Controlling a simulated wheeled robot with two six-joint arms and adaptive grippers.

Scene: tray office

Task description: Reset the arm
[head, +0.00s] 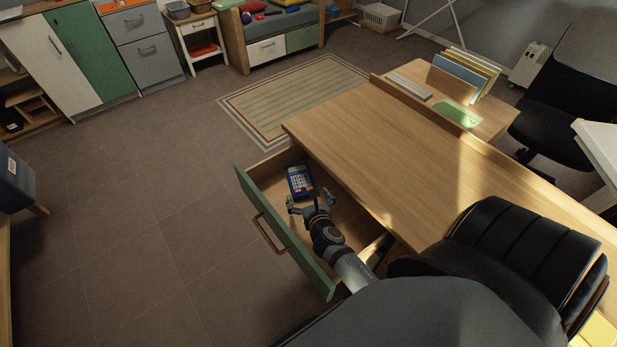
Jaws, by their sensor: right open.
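My right gripper (312,201) is open and empty, over the inside of a pulled-out desk drawer. My right arm reaches up to it from the bottom of the head view. A blue calculator (299,182) lies in the drawer just beyond the fingertips; I cannot tell whether they touch it. The drawer (270,226) has a green front with a wooden handle and stands open to the left of the desk (400,150). My left gripper is not in view.
The near desktop is clear. Behind its raised divider are a keyboard (409,86), a green item (455,113) and upright folders (462,75). A black chair (550,130) stands at the right. A striped rug (290,98) lies beyond the desk, with open floor at left.

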